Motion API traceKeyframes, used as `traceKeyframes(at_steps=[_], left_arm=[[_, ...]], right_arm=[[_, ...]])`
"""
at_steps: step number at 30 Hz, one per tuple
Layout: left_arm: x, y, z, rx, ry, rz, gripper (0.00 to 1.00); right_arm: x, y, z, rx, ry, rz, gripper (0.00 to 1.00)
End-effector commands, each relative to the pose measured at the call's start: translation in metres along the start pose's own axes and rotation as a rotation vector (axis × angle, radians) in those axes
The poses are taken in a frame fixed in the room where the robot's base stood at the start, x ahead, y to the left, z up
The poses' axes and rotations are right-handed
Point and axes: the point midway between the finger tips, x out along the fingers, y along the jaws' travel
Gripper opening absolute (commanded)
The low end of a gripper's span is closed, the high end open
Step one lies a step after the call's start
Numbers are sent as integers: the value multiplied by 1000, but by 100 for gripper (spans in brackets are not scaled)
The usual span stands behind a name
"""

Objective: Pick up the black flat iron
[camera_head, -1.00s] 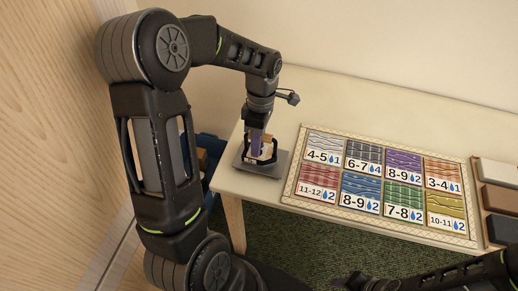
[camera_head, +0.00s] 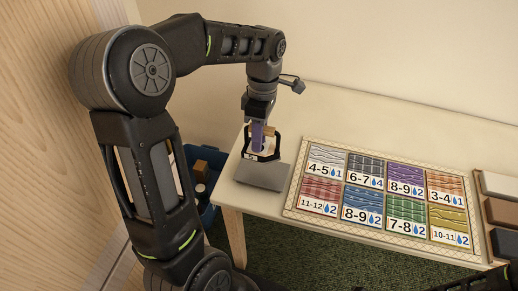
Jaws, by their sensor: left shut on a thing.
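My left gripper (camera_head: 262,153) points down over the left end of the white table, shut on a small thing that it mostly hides. Its dark parts blend with the black fingers, and I take it for the black flat iron, though its outline is not clear. A flat grey slab (camera_head: 262,176) lies on the table just below and in front of the fingers. I cannot tell whether the held thing still touches the slab. My right gripper is out of the frame; only a dark bit of arm shows at the lower right.
A framed board (camera_head: 385,200) of coloured, numbered cards covers the middle of the table (camera_head: 330,110). White, brown and grey blocks (camera_head: 503,213) lie at the right. A blue bin (camera_head: 205,160) with a brown box stands on the floor left of the table. Walls rise behind and left.

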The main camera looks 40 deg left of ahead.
Motion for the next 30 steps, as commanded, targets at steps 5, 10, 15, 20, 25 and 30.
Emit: traceKeyframes(at_steps=[5,10,15,20,25,30], left_arm=[[-19,-3,0,1,-1,3,0],[-22,-4,0,0,0,1,0],[-22,-4,0,0,-1,1,0],[-22,-4,0,0,-1,1,0],[-22,-4,0,0,-1,1,0],[-26,-5,-1,-4,-1,1,0]], right_arm=[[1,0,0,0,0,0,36],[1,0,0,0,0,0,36],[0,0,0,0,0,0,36],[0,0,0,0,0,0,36],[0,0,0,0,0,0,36],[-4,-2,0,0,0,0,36]])
